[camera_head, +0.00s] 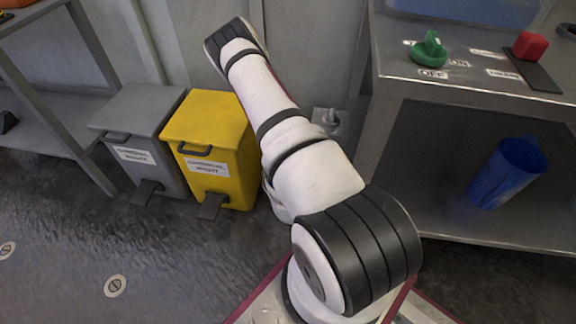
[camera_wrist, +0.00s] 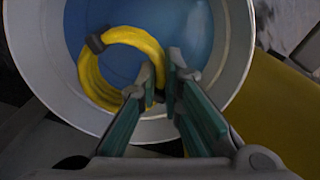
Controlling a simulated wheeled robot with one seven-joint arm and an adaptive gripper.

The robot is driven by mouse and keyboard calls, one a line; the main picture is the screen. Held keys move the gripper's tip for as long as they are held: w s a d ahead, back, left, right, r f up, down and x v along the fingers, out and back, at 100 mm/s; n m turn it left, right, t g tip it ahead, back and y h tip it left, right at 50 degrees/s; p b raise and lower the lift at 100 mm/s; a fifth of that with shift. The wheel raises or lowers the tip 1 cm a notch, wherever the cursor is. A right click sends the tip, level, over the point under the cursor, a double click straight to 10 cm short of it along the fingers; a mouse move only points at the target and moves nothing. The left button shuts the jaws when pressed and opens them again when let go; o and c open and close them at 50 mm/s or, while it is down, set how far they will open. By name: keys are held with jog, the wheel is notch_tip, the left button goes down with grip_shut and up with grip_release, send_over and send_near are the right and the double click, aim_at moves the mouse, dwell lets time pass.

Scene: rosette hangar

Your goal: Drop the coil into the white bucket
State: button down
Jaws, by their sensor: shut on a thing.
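In the wrist view a yellow coil (camera_wrist: 89,75) with a dark band at its upper left hangs from my gripper (camera_wrist: 160,80). My gripper is shut on the coil's right side. Behind the coil is the round white bucket (camera_wrist: 240,45), seen from above, with a blue inside. The coil lies within the outline of the rim; I cannot tell whether it is above the rim or below it. In the head view my arm stretches away toward the wall, and the gripper, coil and bucket do not show.
A grey pedal bin (camera_head: 140,125) and a yellow pedal bin (camera_head: 215,135) stand left of my arm. On the right is a metal table (camera_head: 460,75) with a green knob (camera_head: 429,49) and a red block (camera_head: 530,45); a blue jug (camera_head: 508,172) stands on its lower shelf.

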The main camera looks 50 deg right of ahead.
jog(key=shift+f, duration=0.35)
jog(key=c, duration=1.7)
grip_release()
jog(key=shift+o, duration=0.2)
jog(key=shift+r+p, duration=1.8)
jog(key=shift+r, duration=1.8)
